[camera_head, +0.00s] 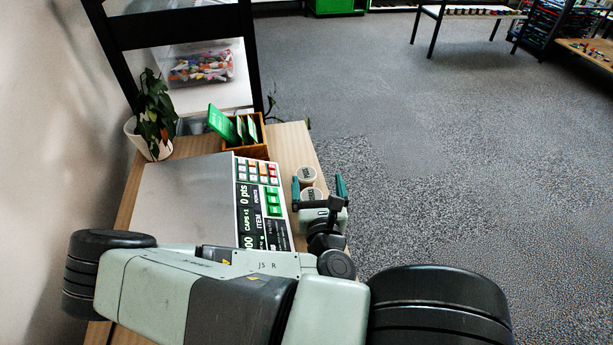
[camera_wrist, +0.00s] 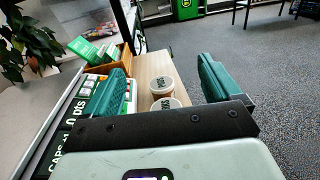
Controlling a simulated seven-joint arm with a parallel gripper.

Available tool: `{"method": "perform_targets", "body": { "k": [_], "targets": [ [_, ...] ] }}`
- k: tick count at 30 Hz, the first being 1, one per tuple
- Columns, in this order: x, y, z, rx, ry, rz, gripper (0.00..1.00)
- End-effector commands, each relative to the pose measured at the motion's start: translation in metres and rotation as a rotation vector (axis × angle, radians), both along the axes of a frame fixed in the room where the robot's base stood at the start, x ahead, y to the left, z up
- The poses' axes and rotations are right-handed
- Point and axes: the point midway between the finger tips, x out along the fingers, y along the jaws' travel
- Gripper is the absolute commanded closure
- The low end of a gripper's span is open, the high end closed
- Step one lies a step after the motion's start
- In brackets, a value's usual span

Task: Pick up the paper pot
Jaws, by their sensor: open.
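Two small round paper pots with pale, dark-lettered lids stand one behind the other on the wooden table; I cannot tell which one the task means. The far pot (camera_head: 307,174) also shows in the wrist view (camera_wrist: 162,85). The near pot (camera_head: 311,194) is partly hidden by my gripper in the head view and shows in the wrist view (camera_wrist: 166,103). My gripper (camera_head: 318,187) is open, its two green fingers spread apart with nothing held. In the wrist view both pots appear between the fingers, nearer the left one. Whether the fingers touch a pot is not clear.
A scale with a coloured keypad (camera_head: 257,172) lies left of the pots. Behind it stand a wooden box of green cards (camera_head: 257,150) and a potted plant (camera_head: 155,115). The table's right edge is close by the pots, with open carpet (camera_head: 430,180) beyond.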

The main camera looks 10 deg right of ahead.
Motion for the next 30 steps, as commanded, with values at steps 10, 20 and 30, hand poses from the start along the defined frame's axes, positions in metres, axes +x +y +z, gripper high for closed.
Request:
{"method": "perform_targets", "body": {
  "k": [10, 20, 30],
  "targets": [
    [0.000, 0.000, 0.000, 0.000, 0.000, 0.000, 0.33],
    [0.002, -0.005, -0.003, 0.101, 0.017, -0.066, 0.33],
    [0.001, -0.008, -0.029, 0.928, 0.131, -0.571, 0.33]
  ]
}}
